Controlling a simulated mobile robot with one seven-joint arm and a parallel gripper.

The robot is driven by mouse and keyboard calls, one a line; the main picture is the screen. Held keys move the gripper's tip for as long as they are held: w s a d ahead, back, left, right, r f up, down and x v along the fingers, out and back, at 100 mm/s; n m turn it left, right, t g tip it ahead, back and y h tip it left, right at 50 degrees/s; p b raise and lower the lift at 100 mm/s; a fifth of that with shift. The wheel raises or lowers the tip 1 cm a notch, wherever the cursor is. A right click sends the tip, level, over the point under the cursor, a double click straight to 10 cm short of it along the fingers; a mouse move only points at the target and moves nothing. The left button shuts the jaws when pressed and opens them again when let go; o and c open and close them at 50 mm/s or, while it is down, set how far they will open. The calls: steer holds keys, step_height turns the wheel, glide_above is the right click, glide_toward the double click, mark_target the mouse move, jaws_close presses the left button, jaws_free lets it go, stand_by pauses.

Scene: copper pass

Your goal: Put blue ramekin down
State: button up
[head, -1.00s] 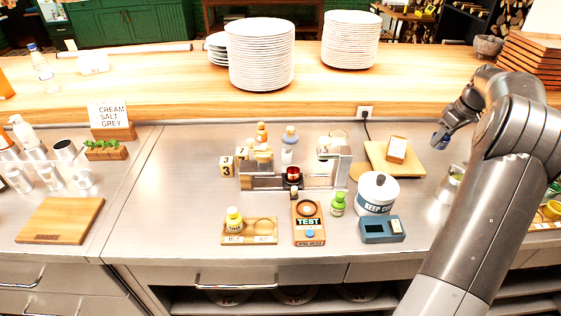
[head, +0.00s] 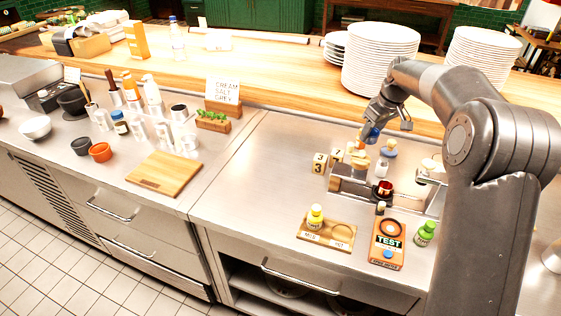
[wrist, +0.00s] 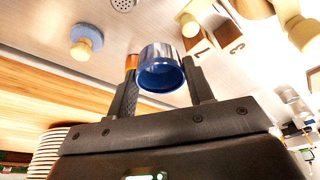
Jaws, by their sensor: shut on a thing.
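My gripper (wrist: 163,82) is shut on the blue ramekin (wrist: 160,72), a small cup with a shiny outer wall and a blue inside, held between the two fingers. In the head view my gripper (head: 386,122) is over the back of the steel counter, and the blue ramekin (head: 372,134) shows as a small blue spot at its fingertips. It is held above the counter, near the number blocks (head: 320,164) and a blue-topped bottle (head: 389,149). My arm hides part of the counter to the right.
A metal stand (head: 352,187) with a red cup (head: 385,189) is close below. A wooden tray (head: 341,232), a TEST board (head: 388,256) and a green bottle (head: 426,233) are in front. The counter between the cutting board (head: 165,173) and the tray is clear.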

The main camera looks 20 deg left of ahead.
steer(key=s+a+n, duration=0.1)
steer(key=s+a, duration=0.2)
steer(key=a, duration=0.5)
steer(key=s+a+n, duration=0.1)
steer(key=s+a, duration=0.2)
steer(key=a, duration=0.5)
steer(key=a+f, duration=0.2)
steer(key=a, duration=0.1)
steer(key=a+f, duration=0.2)
steer(key=a, duration=0.2)
steer(key=s+a+f, duration=0.1)
steer(key=a+f, duration=0.1)
steer(key=a, duration=0.2)
steer(key=shift+a+f, duration=0.2)
steer(key=shift+f, duration=0.05)
steer(key=shift+a+f, duration=0.35)
steer(key=shift+f, duration=1.9)
steer(key=shift+f, duration=0.15)
steer(key=o, duration=1)
steer(key=v, duration=1.2)
steer(key=shift+w+d, duration=0.2)
